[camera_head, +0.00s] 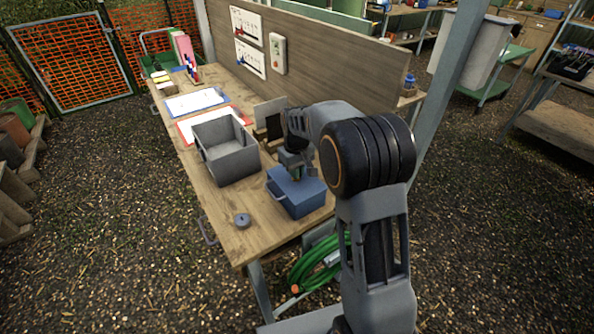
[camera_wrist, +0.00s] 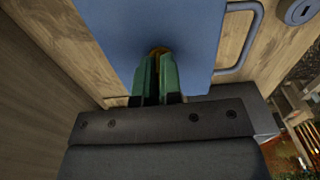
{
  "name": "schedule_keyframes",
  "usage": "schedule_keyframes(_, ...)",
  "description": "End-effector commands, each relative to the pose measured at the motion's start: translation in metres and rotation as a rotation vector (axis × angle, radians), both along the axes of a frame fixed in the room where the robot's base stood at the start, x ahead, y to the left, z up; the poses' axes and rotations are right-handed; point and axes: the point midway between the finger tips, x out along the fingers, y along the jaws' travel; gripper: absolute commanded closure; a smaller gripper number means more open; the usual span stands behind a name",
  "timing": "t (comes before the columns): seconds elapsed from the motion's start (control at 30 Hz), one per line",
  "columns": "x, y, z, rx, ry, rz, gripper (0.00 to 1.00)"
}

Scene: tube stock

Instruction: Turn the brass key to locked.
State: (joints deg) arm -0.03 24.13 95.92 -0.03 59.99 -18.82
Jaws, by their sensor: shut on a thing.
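A blue box (camera_head: 296,195) with a side handle stands near the front right of the wooden bench. My gripper (camera_head: 294,178) is at the top of the box. In the wrist view, the two green fingers of my gripper (camera_wrist: 158,62) are shut on the brass key (camera_wrist: 160,49) against the blue face. Only a small brass edge of the key shows between the fingertips. Its shape and the angle it is turned to are hidden.
An open grey bin (camera_head: 232,160) stands left of the box on the bench (camera_head: 222,225). A round grey disc (camera_head: 242,220) lies near the front edge. Red-framed (camera_head: 203,125) and blue-framed (camera_head: 195,102) sheets lie farther back. A wooden back panel (camera_head: 330,70) runs behind the bench.

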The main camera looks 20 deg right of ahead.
Motion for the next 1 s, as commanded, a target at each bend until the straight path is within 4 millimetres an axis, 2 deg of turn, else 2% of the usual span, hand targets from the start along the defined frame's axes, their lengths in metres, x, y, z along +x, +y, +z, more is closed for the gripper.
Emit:
schedule_keyframes(0.03,0.001,0.000,0.001,-0.001,-0.004,0.003,1.00)
schedule_keyframes(0.07,0.001,0.000,0.001,-0.001,-0.004,0.003,0.92)
schedule_keyframes(0.3,0.000,0.000,0.001,0.000,-0.002,0.001,0.69)
schedule_keyframes(0.57,0.000,0.000,0.001,-0.001,-0.001,0.000,0.68)
schedule_keyframes(0.67,0.001,0.000,0.007,0.000,-0.003,0.000,0.68)
schedule_keyframes(0.77,0.001,0.000,0.021,0.000,-0.005,0.000,0.68)
schedule_keyframes(1.0,0.001,0.000,0.071,0.000,-0.006,0.001,0.68)
